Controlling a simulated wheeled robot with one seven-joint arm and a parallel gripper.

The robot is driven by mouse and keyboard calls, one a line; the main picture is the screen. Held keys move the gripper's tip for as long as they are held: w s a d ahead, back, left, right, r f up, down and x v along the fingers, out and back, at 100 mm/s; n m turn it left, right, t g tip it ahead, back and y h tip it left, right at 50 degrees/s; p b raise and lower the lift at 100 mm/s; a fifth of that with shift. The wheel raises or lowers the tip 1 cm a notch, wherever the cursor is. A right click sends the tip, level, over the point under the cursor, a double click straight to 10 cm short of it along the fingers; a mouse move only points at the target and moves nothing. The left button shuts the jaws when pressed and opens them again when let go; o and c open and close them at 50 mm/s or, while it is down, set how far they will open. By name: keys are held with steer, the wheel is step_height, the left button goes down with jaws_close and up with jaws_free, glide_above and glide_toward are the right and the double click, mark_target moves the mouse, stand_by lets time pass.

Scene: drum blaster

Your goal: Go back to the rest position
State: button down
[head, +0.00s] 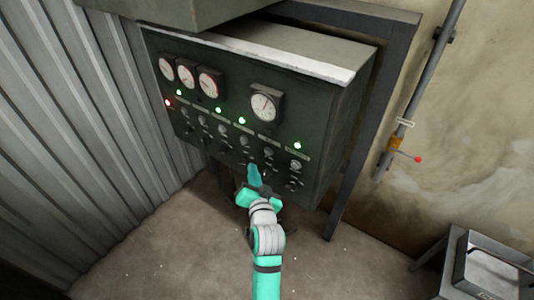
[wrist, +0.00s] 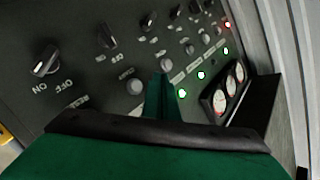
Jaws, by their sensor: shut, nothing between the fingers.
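My gripper (head: 254,176) is teal and sits at the lower front of a dark control panel (head: 225,125) in the head view. Its fingers point up toward the panel's knobs. In the wrist view the gripper (wrist: 165,88) shows its fingers together in front of the panel face, with nothing between them. I cannot tell whether the fingertips touch the panel. A black rotary knob (wrist: 45,62) with ON and OFF labels is to the left of the fingers in the wrist view. A round push button (wrist: 135,86) is just beside them.
The panel has several gauges (head: 264,106) and several green lights (head: 297,145), plus one red light (head: 168,102). A corrugated metal wall (head: 90,120) is at left. A pipe with a red-tipped valve (head: 418,159) is at right. A metal table (head: 450,265) stands at lower right. Floor around my arm is clear.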

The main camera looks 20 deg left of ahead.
steer(key=s+d+f+h, duration=0.2)
steer(key=s+d+f, duration=0.4)
steer(key=s, duration=0.4)
steer(key=s+d+f+h, duration=0.2)
steer(key=s+d+f, duration=0.45)
steer(key=s, duration=0.35)
steer(key=s+d+r+n+h, duration=0.1)
steer(key=s+d, duration=0.2)
steer(key=s, duration=0.8)
steer(key=s+d+r+n+h, duration=0.1)
steer(key=s+d+r+h, duration=0.1)
steer(key=s, duration=0.9)
steer(key=shift+s+d+r+t, duration=0.3)
steer(key=shift+s+d, duration=0.1)
steer(key=shift+d, duration=0.4)
